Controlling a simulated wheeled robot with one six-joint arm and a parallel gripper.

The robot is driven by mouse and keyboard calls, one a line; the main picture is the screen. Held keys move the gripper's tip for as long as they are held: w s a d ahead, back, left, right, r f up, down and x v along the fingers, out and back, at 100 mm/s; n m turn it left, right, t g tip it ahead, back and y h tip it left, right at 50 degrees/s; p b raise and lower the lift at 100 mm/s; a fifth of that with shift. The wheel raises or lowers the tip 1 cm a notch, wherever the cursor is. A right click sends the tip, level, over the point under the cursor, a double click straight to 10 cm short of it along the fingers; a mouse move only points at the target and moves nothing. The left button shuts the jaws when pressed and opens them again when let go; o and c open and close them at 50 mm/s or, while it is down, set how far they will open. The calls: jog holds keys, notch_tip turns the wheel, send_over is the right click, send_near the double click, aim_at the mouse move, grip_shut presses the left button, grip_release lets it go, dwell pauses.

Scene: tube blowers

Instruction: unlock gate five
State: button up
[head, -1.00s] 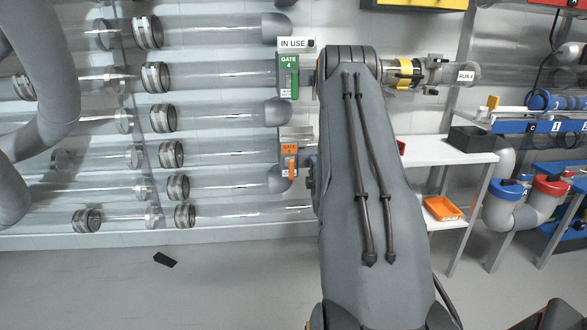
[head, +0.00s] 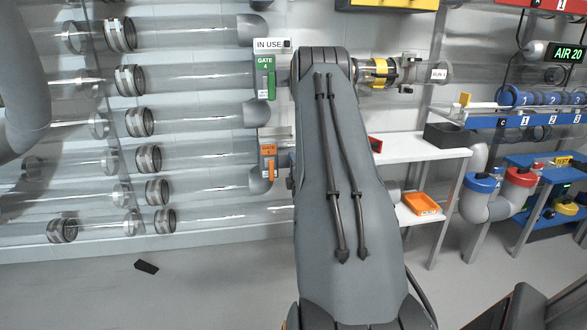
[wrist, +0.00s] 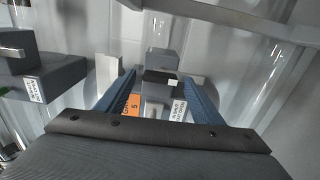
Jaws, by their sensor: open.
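Gate five's orange unit (head: 268,160) is on the pipe wall in the head view, below the green gate four unit (head: 265,78), with my arm just to its right. In the wrist view an orange label with a 5 (wrist: 132,104) shows between my gripper's blue fingers. My gripper (wrist: 159,77) is open, its fingers on both sides of a grey block with a black part (wrist: 160,77). I cannot tell whether the fingers touch it. A white label (wrist: 178,110) beside the right finger is too small to read. My arm hides the gripper in the head view.
An "IN USE" sign (head: 272,45) sits above gate four. Clear pipes run along the wall. In the wrist view a grey box (wrist: 40,80) stands at the left. A white shelf (head: 415,148) and an orange tray (head: 421,203) are right of my arm. A black piece (head: 146,266) lies on the floor.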

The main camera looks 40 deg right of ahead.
jog(key=p+v, duration=0.1)
jog(key=v, duration=0.6)
jog(key=shift+s+a+p, duration=0.2)
jog(key=shift+s+p, duration=0.1)
jog(key=shift+p, duration=0.05)
